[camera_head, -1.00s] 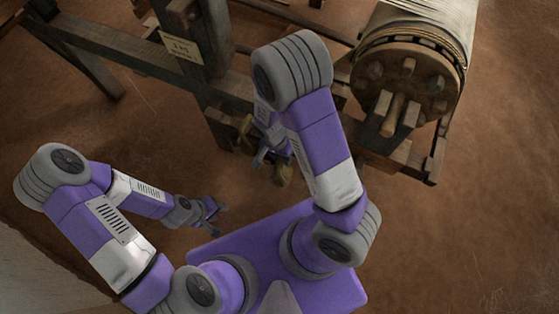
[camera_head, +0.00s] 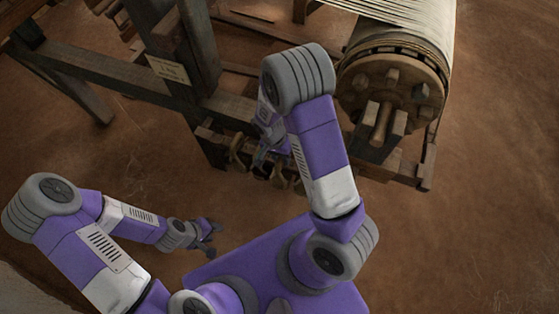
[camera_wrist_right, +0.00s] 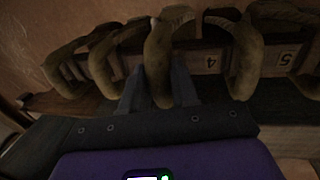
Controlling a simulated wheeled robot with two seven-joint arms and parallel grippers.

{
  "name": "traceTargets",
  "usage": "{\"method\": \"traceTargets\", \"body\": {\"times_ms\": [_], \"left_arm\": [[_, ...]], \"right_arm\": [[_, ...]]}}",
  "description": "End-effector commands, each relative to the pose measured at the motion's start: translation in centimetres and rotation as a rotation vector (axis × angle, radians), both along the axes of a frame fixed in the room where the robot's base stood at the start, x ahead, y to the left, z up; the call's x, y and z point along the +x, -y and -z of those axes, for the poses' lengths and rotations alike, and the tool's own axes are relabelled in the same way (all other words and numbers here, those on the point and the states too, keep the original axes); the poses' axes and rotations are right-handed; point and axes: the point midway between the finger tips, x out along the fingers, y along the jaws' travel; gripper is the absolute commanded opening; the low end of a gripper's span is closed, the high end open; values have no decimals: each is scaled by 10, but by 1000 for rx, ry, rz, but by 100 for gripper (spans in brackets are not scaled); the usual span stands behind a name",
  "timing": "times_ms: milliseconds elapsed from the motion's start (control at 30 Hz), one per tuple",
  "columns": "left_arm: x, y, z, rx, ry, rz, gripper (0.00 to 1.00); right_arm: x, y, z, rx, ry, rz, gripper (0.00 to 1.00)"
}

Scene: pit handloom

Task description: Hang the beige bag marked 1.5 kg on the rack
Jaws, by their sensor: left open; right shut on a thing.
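My right gripper (camera_head: 260,162) is at the front of the loom. In the right wrist view its two fingers (camera_wrist_right: 160,90) are shut on a beige curved bag (camera_wrist_right: 160,62) that stands between them. The bag's weight mark is not readable. The rack (camera_wrist_right: 208,60) lies right behind it, with similar bags to both sides. I cannot tell whether the held bag touches a peg. In the head view the arm partly hides this spot. My left gripper (camera_head: 209,236) is open and empty, low over the floor, away from the rack.
Several beige bags (camera_wrist_right: 246,58) crowd the rack close to my right fingers. Number labels (camera_wrist_right: 286,58) show on the rack. The wooden post (camera_head: 190,50) carries a paper card (camera_head: 169,70). The loom's roller (camera_head: 392,88) stands right of my right arm. The floor at right is clear.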

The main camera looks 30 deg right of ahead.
Motion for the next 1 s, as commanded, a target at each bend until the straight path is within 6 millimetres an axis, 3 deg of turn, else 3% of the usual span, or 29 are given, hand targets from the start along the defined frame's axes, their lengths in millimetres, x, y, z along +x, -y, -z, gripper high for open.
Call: {"method": "traceTargets", "body": {"times_ms": [233, 600, 1000], "left_arm": [[0, 0, 0, 0, 0, 0, 43], [0, 0, 17, 0, 0, 0, 43], [0, 0, 19, 0, 0, 0, 43]], "right_arm": [[11, 13, -1, -1, 2, 3, 0], [10, 12, 20, -1, 2, 1, 0], [11, 12, 23, 0, 3, 1, 0]]}}
